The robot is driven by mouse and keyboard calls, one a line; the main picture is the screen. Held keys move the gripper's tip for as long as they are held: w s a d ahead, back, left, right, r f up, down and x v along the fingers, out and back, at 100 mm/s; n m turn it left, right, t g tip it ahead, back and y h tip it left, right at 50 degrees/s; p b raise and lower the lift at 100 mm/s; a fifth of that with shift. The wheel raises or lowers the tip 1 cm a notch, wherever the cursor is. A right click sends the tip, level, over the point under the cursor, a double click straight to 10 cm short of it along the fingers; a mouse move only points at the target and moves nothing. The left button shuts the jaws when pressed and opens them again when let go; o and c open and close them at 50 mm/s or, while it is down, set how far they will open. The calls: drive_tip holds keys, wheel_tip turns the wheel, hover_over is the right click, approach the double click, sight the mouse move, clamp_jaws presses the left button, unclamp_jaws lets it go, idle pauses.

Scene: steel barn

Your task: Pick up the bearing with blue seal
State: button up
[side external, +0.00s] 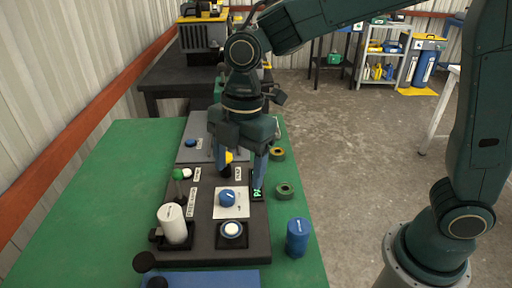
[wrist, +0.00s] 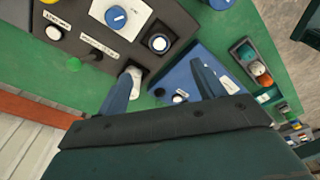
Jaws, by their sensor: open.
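My gripper (side external: 240,176) points down over the dark control board, its two blue fingers spread; they also show spread in the wrist view (wrist: 162,92). I see nothing between them that they hold. I cannot clearly pick out a bearing with a blue seal.
The dark board (side external: 190,225) carries a blue knob (side external: 227,197), a white cylinder (side external: 174,223) and a green-topped post (side external: 178,175). A blue cylinder (side external: 297,237) stands at the table's right. The green table (side external: 110,200) is bare at left. The wrist view shows a tray (wrist: 236,48) of coloured pieces.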

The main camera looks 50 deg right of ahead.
drive_tip(key=shift+w+a+f+n, duration=0.2)
drive_tip(key=shift+a+f+n, duration=0.2)
drive_tip(key=shift+a+f, duration=0.15)
hover_over(232, 229)
drive_tip(key=shift+d+f, duration=0.15)
drive_tip(key=shift+f, duration=2)
drive_tip(key=shift+d+f, duration=0.15)
drive_tip(key=shift+f, duration=1.95)
drive_tip(key=shift+a+f, duration=0.2)
drive_tip(key=shift+f, duration=2.35)
